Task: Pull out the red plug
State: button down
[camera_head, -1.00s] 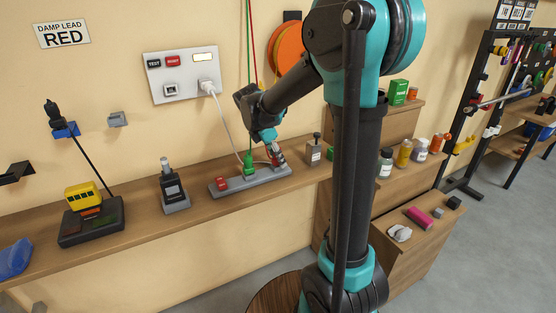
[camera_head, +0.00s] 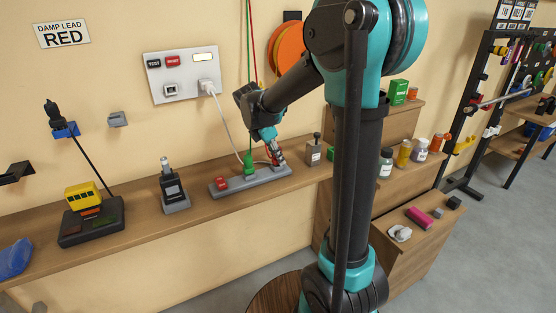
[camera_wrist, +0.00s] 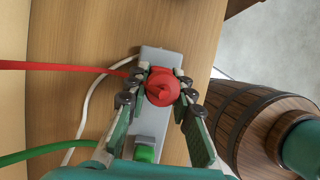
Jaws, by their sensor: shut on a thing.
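The red plug (camera_wrist: 162,89) is between the fingertips of my gripper (camera_wrist: 161,79) in the wrist view, with its red cord running off to the left. My gripper (camera_head: 276,152) is shut on it at the right end of the grey power strip (camera_head: 262,179), where the fingers partly hide it. The strip also shows below the plug in the wrist view (camera_wrist: 153,124). I cannot tell whether the plug is fully seated. A green plug (camera_head: 249,165) stands in the strip to the left; it also shows in the wrist view (camera_wrist: 145,153).
A red switch (camera_head: 221,183) is at the strip's left end. A white cord runs from the strip to the wall panel (camera_head: 182,75). A dark tester (camera_head: 172,187) stands left, and a small grey device (camera_head: 314,153) close on the right. A barrel (camera_wrist: 250,120) is beside the shelf.

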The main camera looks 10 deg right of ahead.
jog(key=shift+r, duration=0.55)
jog(key=shift+r, duration=4.1)
